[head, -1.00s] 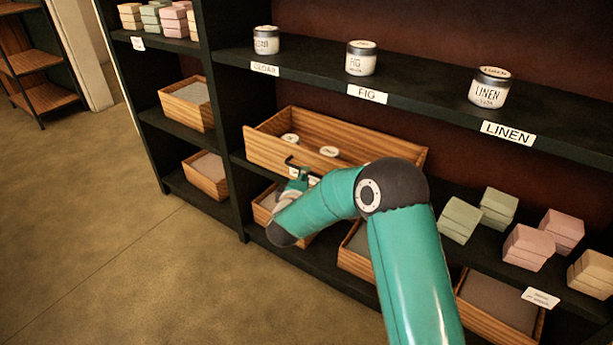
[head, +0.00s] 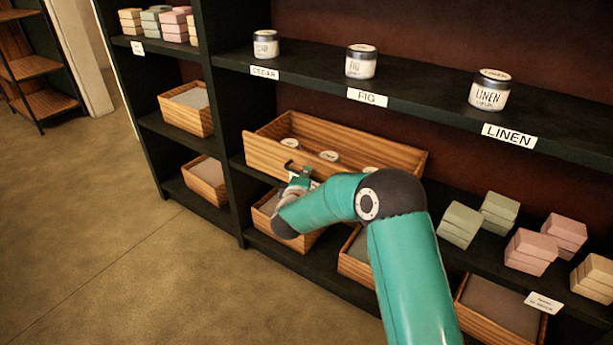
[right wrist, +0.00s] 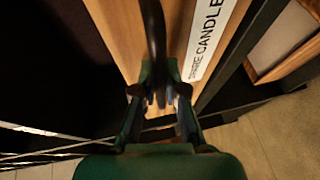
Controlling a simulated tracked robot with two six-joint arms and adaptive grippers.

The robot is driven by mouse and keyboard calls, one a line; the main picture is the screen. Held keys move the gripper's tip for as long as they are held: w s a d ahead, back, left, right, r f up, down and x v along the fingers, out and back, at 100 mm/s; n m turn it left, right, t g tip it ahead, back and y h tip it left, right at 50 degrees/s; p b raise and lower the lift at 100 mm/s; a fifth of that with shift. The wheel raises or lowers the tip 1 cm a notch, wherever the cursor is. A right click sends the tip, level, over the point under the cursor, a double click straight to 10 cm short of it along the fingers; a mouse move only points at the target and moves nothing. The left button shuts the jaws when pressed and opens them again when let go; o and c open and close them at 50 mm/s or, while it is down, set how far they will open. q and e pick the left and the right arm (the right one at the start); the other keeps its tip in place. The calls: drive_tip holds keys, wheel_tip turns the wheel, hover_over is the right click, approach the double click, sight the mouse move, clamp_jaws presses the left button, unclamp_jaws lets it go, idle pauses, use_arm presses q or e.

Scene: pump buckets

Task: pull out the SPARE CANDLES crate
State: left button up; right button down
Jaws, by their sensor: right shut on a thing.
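The SPARE CANDLES crate (head: 263,153) is a long wooden box on the middle shelf. It holds candle jars with pale lids, of which a few show. In the right wrist view its wooden front (right wrist: 125,30) carries a white SPARE CANDLES label (right wrist: 207,38), and a dark bar handle (right wrist: 156,30) runs down to my fingers. My right gripper (head: 298,179) is at the crate's front and is shut on the handle, as the right wrist view also shows (right wrist: 160,98). My left gripper is not in view.
Labelled jars, such as the LINEN jar (head: 489,92), stand on the shelf above. Soap stacks (head: 530,250) sit to the right. Lower bins (head: 268,222) are under the crate. A dark upright (head: 240,180) stands close to its left end. The floor (head: 110,260) in front is clear.

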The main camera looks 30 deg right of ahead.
drive_tip(key=shift+a+f, duration=0.1)
drive_tip(key=s+a+p, duration=0.3)
drive_tip(key=a, duration=0.6)
drive_tip(key=s+a+p, duration=0.4)
drive_tip(key=a, duration=0.5)
drive_tip(key=shift+s, duration=0.3)
drive_tip(key=shift+f, duration=0.1)
drive_tip(key=c, duration=1.5)
unclamp_jaws()
